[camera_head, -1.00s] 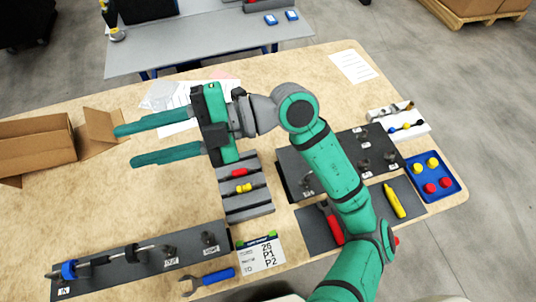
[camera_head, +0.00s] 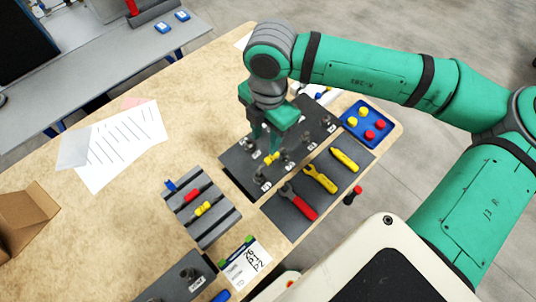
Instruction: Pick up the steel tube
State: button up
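My gripper (camera_head: 265,140) points down over the dark board with labelled fittings (camera_head: 238,160), at the right-centre of the workbench. Its green fingers reach down among small grey metal fittings (camera_head: 284,155) standing on that board. A small yellow piece (camera_head: 272,158) shows just by the fingertips. I cannot pick out the steel tube for certain; it may be one of these grey parts or hidden by the gripper. The fingers overlap in this view, so their gap and anything between them cannot be made out.
A blue tray (camera_head: 370,124) with yellow and red pieces stands right of the board. A tool mat (camera_head: 284,212) with red and yellow tools lies in front. A grey stepped rack (camera_head: 222,222) is left. Papers (camera_head: 115,146) and a cardboard box (camera_head: 25,215) lie farther left.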

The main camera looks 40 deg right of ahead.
aim_at(272, 157)
jog(key=shift+s+d+f+h, duration=0.15)
jog(key=shift+s+d+f, duration=0.05)
jog(key=shift+d, duration=0.15)
jog(key=shift+s+d+f+h, duration=0.15)
jog(key=shift+d, duration=0.2)
jog(key=shift+s+f, duration=0.1)
jog(key=shift+f, duration=4.9)
jog(key=shift+c, duration=0.3)
grip_shut()
